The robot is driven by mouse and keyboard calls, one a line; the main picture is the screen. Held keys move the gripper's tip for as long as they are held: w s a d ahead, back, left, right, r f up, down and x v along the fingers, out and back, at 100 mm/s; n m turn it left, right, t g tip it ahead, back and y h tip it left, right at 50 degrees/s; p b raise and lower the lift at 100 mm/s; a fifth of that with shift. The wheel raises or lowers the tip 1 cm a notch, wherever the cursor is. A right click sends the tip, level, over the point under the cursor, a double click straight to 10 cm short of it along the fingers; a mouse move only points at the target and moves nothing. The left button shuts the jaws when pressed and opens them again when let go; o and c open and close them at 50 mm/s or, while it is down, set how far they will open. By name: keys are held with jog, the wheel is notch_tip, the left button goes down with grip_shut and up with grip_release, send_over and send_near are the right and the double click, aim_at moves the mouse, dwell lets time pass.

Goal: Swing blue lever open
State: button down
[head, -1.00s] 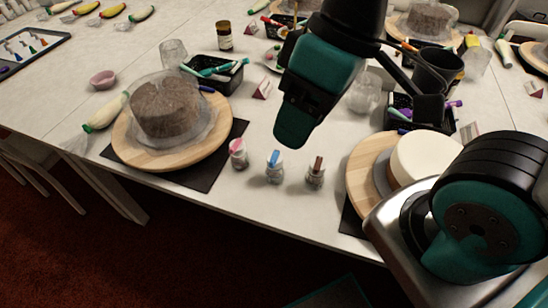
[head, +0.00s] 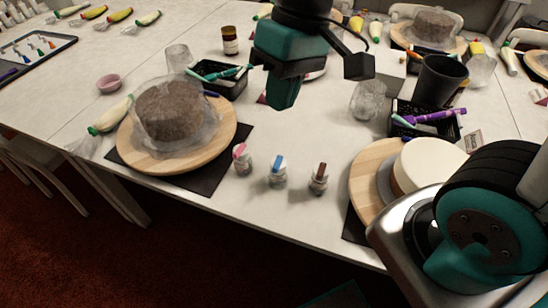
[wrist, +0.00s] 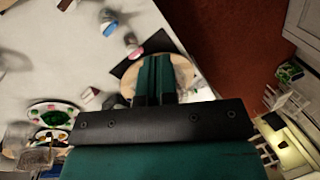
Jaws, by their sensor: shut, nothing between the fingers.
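The blue lever (head: 278,161) is a small blue piece on top of a clear jar (head: 278,177) near the table's front edge in the head view. It stands between a jar with a pink top (head: 242,160) and a jar with a brown top (head: 319,178). My gripper (head: 282,101) hangs above the table, behind the blue-topped jar and apart from it. Its fingers also show in the wrist view (wrist: 157,75), shut and empty.
A wooden turntable (head: 138,158) with a wrapped cake stands left of the jars. Another turntable (head: 366,190) with a white cake stands to the right. Black baskets of pens (head: 222,84) and a clear glass (head: 368,101) stand behind. The table between jars and gripper is clear.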

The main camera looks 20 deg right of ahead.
jog(key=w+d+f+m+g+h, duration=0.15)
jog(key=w+f+m, duration=0.25)
jog(key=w+f, duration=0.6)
jog(key=m+g, duration=0.2)
jog(key=m, duration=0.1)
send_near(274, 166)
jog(key=w+r, duration=0.3)
jog(key=w, duration=0.2)
jog(key=shift+h, duration=0.25)
jog(key=s+f+p, duration=0.1)
jog(key=s+f, duration=0.1)
jog(key=f, duration=0.1)
jog(key=s+f+p, duration=0.1)
jog(key=s+f, duration=0.1)
jog(key=f, duration=0.1)
jog(key=s+f+p, duration=0.1)
jog(key=s+f, duration=0.1)
jog(key=f, duration=0.1)
jog(key=shift+s+a+p, duration=0.3)
jog(key=shift+a, duration=0.05)
jog(key=shift+s+a+f, duration=0.15)
jog(key=shift+s+f, duration=0.05)
jog(key=shift+s, duration=0.25)
